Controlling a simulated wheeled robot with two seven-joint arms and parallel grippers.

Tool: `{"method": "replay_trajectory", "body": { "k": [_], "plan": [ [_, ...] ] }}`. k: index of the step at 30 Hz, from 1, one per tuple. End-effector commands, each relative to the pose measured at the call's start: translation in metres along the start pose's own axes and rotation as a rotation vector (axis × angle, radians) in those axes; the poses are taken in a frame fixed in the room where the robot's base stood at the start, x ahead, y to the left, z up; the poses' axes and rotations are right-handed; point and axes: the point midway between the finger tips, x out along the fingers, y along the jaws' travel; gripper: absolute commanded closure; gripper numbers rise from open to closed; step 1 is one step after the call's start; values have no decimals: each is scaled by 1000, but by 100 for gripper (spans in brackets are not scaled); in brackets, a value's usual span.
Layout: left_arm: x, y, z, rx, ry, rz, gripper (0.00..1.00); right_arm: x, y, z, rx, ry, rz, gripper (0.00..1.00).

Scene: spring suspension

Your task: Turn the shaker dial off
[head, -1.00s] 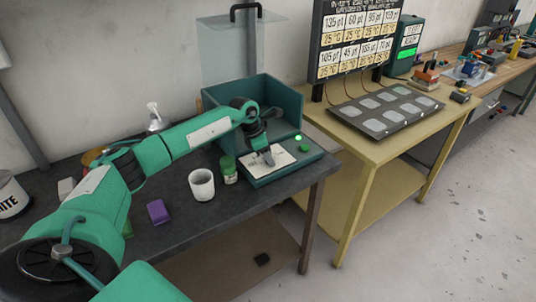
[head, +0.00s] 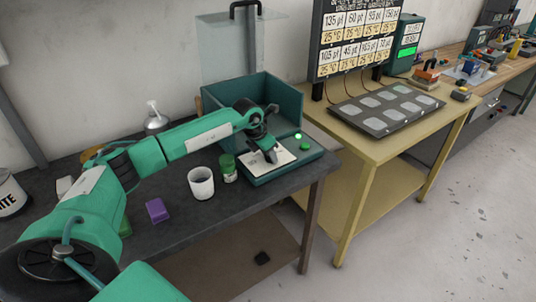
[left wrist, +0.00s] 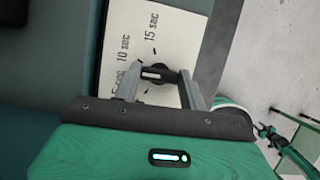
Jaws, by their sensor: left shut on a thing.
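The shaker is a teal open box (head: 290,95) with a low front panel (head: 262,180) at the right end of the dark bench. A white label (head: 284,159) lies on that panel; in the left wrist view its marks include "10 SEC" and "15 SEC". The dark dial (left wrist: 158,74) sits on the label between my left fingertips. My left gripper (head: 271,156) reaches down over the label and is shut on the dial. In the head view the gripper hides the dial. A green light (head: 298,136) glows on the panel, with a green button (head: 305,146) beside it. My right gripper is out of view.
A white cup (head: 201,183) and a green-lidded jar (head: 228,167) stand just left of the panel. A purple block (head: 157,210) lies farther left. A yellow table (head: 385,150) with a dark tray of pale pads (head: 388,110) stands to the right.

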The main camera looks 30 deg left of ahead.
Motion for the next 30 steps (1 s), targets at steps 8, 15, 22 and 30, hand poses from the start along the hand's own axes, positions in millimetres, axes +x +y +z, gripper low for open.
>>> {"method": "replay_trajectory", "body": {
  "k": [8, 15, 22, 30],
  "plan": [
    [2, -2, 0, -241, -3, 101, 81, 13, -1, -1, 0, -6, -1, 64],
    [3, -4, 1, -452, -2, 188, 81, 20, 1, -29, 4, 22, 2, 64],
    [2, -4, 2, -653, -3, 271, 81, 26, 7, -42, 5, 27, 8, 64],
    [2, -5, 3, -856, -4, 354, 81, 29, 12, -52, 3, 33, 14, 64]
  ]
}}
